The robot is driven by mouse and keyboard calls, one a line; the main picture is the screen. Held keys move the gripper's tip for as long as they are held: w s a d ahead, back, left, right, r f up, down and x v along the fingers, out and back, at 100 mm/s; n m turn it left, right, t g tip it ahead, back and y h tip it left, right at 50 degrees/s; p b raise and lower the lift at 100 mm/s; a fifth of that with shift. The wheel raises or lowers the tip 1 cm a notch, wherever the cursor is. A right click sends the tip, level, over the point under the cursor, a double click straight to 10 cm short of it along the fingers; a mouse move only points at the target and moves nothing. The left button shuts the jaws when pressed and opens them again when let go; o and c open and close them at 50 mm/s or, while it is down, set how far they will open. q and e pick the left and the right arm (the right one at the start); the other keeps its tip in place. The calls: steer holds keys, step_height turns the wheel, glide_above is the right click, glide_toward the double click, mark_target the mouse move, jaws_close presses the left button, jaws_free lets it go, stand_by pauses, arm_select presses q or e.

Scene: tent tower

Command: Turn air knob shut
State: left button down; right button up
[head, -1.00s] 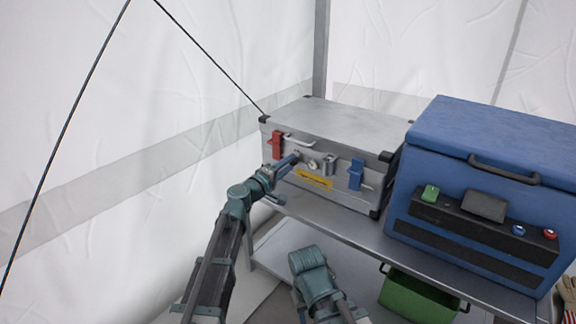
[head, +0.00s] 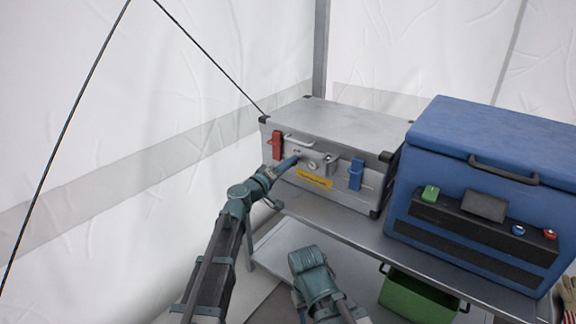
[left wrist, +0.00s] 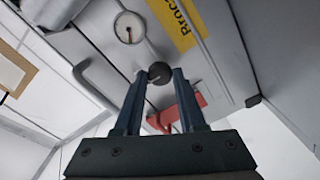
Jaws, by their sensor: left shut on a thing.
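The air knob (left wrist: 160,73) is a small dark round knob on the front of the silver metal case (head: 345,118). In the left wrist view it sits between the two fingertips of my left gripper (left wrist: 159,80), which is shut on it. In the head view my left gripper (head: 292,161) reaches the case front between the red latch (head: 277,146) and the round gauge (head: 312,165), and covers the knob. The gauge also shows in the left wrist view (left wrist: 129,27). The knob's turn angle cannot be read. My right arm shows low in the head view, without its jaws.
A blue latch (head: 356,174) and yellow label (head: 314,180) are on the case front. A blue cooler box (head: 490,140) stands right of the case on the metal shelf (head: 345,220). A green bin (head: 415,298) is below. White tent walls (head: 180,70) close in behind and left.

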arm_select(q)
steer(key=shift+s, duration=0.1)
steer(key=c, duration=0.5)
jaws_free()
steer(key=v, duration=1.3)
steer(key=shift+s+a, duration=0.25)
steer(key=shift+s, duration=0.05)
